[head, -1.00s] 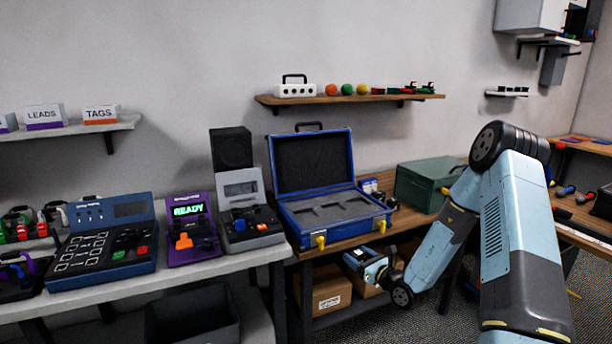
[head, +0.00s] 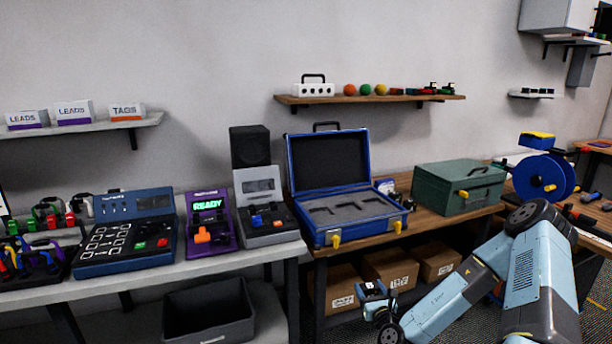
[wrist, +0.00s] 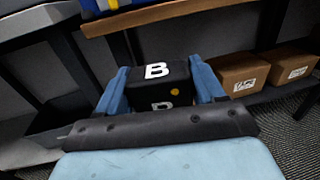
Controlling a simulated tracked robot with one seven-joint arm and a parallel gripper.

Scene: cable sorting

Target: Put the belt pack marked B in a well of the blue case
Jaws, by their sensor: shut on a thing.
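The belt pack marked B (wrist: 165,77) is a black block with white B letters and a small yellow dot. It sits between the two blue fingers of my gripper (wrist: 160,90) in the wrist view, which are shut on it. The pack is hard to make out there. The blue case (head: 365,237) stands open on the bench, lid up, with several cut-out wells in grey foam. The wells I can see look empty.
A green box (head: 455,190) stands right of the case, and a blue cable reel (head: 545,178) beyond it. A tester (head: 265,215) is close on the left. Cardboard boxes (head: 390,268) fill the shelf below the bench edge.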

